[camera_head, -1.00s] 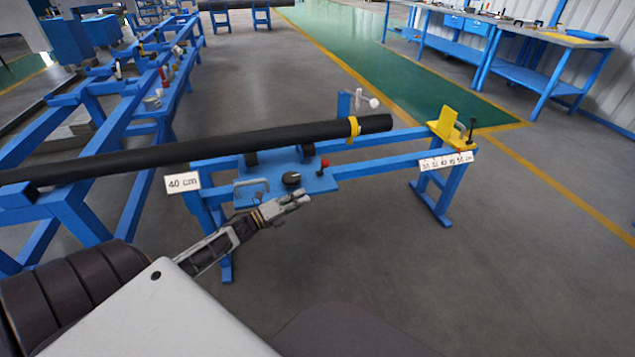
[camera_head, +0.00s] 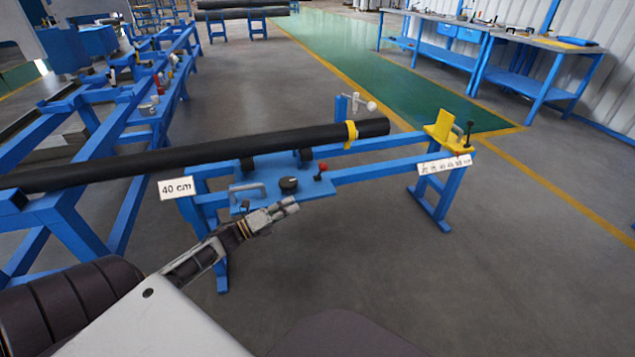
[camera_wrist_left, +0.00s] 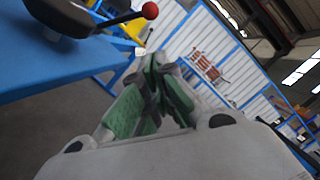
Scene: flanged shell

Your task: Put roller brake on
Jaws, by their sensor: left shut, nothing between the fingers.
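My left gripper (camera_head: 286,208) is shut and empty, in front of the blue plate (camera_head: 262,192) of the roller stand. The plate carries a round black knob (camera_head: 289,184), a grey handle (camera_head: 247,190) and a red-tipped lever (camera_head: 321,170). Which control is the roller brake is not marked. My right gripper is out of view.
Blue rails run right to a yellow stop (camera_head: 440,128) with a scale plate (camera_head: 444,163). A 40 cm sign (camera_head: 176,188) hangs at the left. A blue rack (camera_head: 150,125) stands left, workbenches (camera_head: 540,70) at the back right. The floor at right is clear.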

